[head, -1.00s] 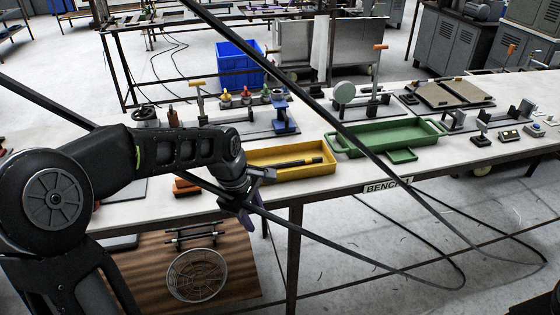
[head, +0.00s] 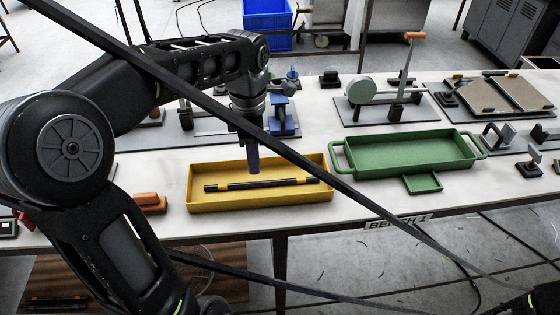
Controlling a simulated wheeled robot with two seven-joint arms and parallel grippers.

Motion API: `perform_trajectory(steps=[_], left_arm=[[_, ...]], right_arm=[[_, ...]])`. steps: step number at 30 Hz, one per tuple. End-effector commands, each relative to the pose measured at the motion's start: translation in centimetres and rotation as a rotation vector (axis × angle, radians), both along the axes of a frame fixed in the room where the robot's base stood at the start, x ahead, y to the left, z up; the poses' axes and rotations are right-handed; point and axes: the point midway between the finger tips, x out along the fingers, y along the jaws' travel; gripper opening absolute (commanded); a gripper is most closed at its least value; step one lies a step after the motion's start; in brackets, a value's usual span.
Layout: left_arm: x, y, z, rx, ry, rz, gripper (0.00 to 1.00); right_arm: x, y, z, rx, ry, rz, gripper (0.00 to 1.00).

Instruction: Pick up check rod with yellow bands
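My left gripper (head: 253,170) points down over the tray, just behind the middle of the rod in the picture. Its fingers overlap from this angle, so I cannot tell whether they are open, or how high they are above the rod. My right gripper is not in view.
An empty green tray (head: 410,152) with handles stands right of the yellow tray. An orange block (head: 150,203) lies to its left. Fixtures stand behind, including a blue one (head: 282,118) near my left wrist. Dark diagonal bars cross the view in front of the bench.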

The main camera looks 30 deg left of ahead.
Motion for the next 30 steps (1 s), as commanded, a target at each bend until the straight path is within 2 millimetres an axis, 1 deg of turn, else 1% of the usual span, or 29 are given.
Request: perform_trajectory(steps=[11, 19, 30], left_arm=[[0.0, 0.0, -0.1, 0.0, 0.0, 0.001, 0.39], [-0.1, 0.0, -2.4, 0.001, 0.001, 0.001, 0.39], [-0.1, 0.0, -2.9, 0.0, 0.001, 0.0, 0.39]], right_arm=[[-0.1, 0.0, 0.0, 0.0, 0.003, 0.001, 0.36], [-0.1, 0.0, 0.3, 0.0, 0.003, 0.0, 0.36], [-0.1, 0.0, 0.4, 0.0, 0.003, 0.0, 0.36]])
